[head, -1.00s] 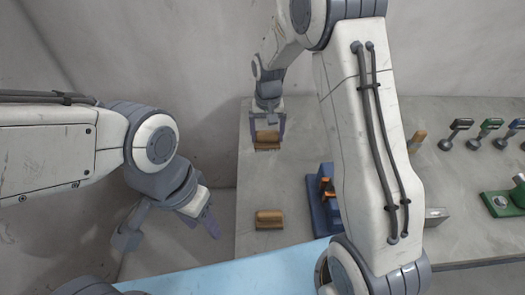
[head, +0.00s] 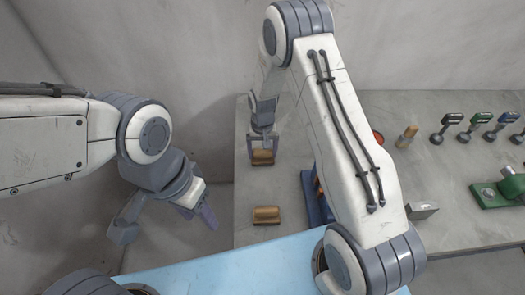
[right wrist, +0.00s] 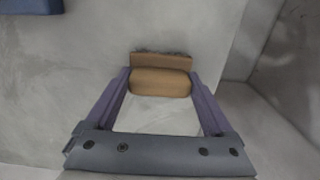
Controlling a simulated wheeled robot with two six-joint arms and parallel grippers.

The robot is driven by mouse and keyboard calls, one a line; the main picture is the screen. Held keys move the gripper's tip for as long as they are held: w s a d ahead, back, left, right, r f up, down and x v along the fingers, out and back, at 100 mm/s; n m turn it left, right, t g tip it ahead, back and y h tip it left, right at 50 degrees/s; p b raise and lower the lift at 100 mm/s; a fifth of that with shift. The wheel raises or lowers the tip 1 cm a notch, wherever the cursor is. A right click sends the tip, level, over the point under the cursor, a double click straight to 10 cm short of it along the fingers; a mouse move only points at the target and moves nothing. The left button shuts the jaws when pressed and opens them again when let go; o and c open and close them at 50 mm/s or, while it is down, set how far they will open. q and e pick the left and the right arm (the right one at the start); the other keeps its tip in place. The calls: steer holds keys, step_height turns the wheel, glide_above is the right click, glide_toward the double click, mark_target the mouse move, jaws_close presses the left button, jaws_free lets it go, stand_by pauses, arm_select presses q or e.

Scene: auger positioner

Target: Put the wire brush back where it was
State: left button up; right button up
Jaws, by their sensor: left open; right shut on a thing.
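A wooden-backed brush (head: 262,157), which I take for the wire brush, is in my right gripper (head: 262,150) near the left end of the grey table. In the right wrist view the brush (right wrist: 160,83) sits between the two purple fingers, with a rough dark edge along its far side. I cannot tell whether it touches the table. A second, similar wooden block (head: 267,215) lies on the table nearer to me. My left gripper (head: 197,217) is open and empty, left of the table's edge.
A blue fixture (head: 315,198) stands right of the brush, partly hidden by my right arm. Farther right are a wooden piece (head: 407,136), several bits with coloured tops (head: 446,126) and a green device (head: 500,192). Bare table (head: 255,187) lies between the two wooden pieces.

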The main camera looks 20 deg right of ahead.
steer(key=shift+f, duration=0.15)
steer(key=o, duration=1)
steer(key=shift+o, duration=0.2)
steer(key=shift+r, duration=0.35)
step_height(320, 180, up, 11)
steer(key=b, duration=0.4)
steer(key=s+a+r+n, duration=0.2)
steer(key=s+a+r, duration=0.4)
steer(key=s, duration=0.1)
steer(key=s+a+r+n, duration=0.1)
steer(key=s+n, duration=0.1)
steer(key=s, duration=0.5)
steer(key=s+a+r+n, duration=0.1)
steer(key=s+n, duration=0.2)
steer(key=s, duration=0.5)
steer(key=s+a+r+n+y, duration=0.1)
steer(key=s+r+n, duration=0.1)
steer(key=s, duration=0.5)
steer(key=shift+s+a+n, duration=0.3)
steer(key=shift+a, duration=0.05)
